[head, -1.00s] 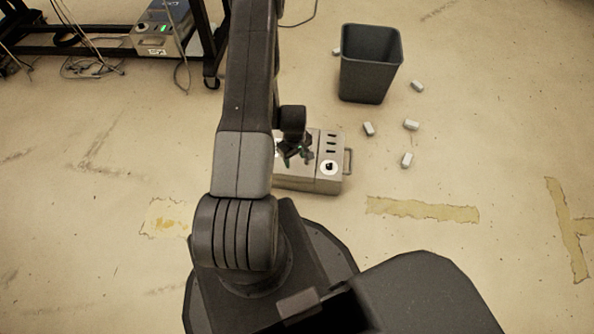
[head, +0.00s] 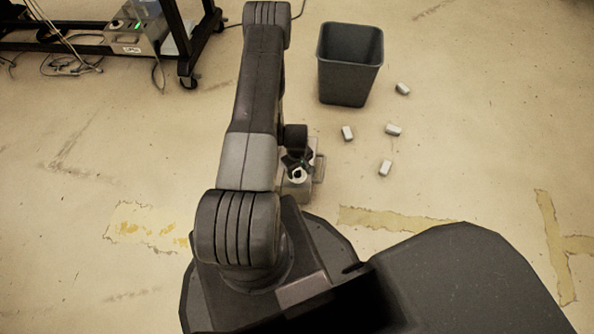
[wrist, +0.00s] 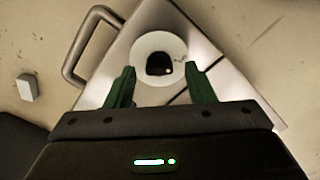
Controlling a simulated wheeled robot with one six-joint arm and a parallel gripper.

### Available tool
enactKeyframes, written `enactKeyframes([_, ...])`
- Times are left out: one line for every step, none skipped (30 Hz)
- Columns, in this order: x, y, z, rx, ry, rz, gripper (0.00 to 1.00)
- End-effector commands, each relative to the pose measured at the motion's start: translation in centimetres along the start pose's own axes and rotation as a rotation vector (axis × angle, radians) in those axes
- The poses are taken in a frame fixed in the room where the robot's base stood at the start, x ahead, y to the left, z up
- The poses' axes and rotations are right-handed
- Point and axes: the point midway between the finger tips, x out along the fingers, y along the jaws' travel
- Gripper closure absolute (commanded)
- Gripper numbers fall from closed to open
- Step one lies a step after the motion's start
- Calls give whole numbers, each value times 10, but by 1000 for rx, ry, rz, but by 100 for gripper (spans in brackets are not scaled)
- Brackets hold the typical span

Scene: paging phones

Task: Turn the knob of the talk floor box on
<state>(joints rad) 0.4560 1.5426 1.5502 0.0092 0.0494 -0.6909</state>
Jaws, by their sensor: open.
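A grey floor box (head: 296,192) sits on the floor just beyond my base, mostly hidden by my arm in the head view. Its dark round knob on a white disc (head: 299,175) shows just in front of my gripper (head: 296,160). In the wrist view the box's pale top (wrist: 230,88) carries the white disc with the dark knob (wrist: 159,64). My gripper (wrist: 159,74) is open, with one green finger on each side of the knob. The fingers look apart from the knob; their height above it is unclear. No box label is readable.
A carry handle (wrist: 82,45) sticks out from the box's side. A dark bin (head: 350,65) and several small pale blocks (head: 393,130) stand to the right. Another box (head: 135,38) with a green light is by a wheeled rack (head: 188,70) at upper left.

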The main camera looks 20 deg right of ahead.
Motion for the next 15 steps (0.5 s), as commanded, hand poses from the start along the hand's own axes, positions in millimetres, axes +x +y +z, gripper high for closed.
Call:
enactKeyframes([3,0,0,0,0,0,51])
enactKeyframes([4,0,0,0,1,1,51])
enactKeyframes([4,0,0,0,1,1,51])
enactKeyframes([4,0,0,0,1,1,51])
enactKeyframes([4,0,0,0,1,1,51])
enactKeyframes([4,0,0,0,1,1,51])
enactKeyframes([4,0,0,0,1,1,51])
enactKeyframes([4,0,0,0,1,1,51])
enactKeyframes([4,0,0,0,1,1,51])
enactKeyframes([4,0,0,0,1,1,51])
enactKeyframes([4,0,0,0,1,1,55])
enactKeyframes([4,0,0,0,1,1,63])
enactKeyframes([4,0,0,0,1,1,69])
enactKeyframes([4,0,0,0,1,1,74])
enactKeyframes([4,0,0,0,1,1,82])
